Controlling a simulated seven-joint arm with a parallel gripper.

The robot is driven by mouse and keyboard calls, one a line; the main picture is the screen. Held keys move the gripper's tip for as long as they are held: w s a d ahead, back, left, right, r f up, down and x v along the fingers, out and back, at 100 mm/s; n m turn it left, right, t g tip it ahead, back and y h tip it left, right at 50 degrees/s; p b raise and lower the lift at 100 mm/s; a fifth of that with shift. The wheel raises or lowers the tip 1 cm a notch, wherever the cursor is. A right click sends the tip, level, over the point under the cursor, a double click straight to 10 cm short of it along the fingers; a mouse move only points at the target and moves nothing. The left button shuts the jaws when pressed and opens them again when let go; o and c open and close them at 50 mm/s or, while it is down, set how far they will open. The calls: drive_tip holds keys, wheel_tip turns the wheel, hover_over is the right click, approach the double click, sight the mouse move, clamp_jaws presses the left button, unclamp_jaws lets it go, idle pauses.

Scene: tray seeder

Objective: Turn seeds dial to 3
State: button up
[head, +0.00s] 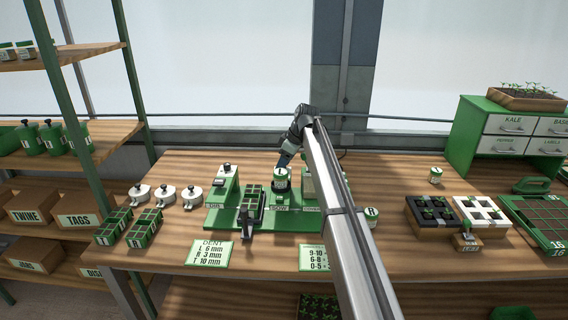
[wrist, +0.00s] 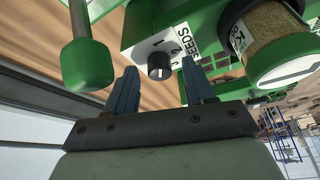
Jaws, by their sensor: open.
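The seeds dial (wrist: 158,66) is a dark round knob on a white plate with numbers, beside a "SEEDS" label (wrist: 208,48) in the wrist view. A 1 and a 2 are readable; which number the knob points to I cannot tell. My gripper (wrist: 160,77) is open, its two blue fingers on either side of the knob in the picture, with nothing between them clearly gripped. Whether they touch it I cannot tell. In the head view my gripper (head: 284,159) is over the green tray seeder (head: 222,219); the dial cannot be made out there.
A labelled seed jar (wrist: 265,35) is right of the dial, and a green-knobbed lever (wrist: 86,62) is left of my fingers.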

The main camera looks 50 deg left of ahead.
clamp_jaws()
idle(0.5)
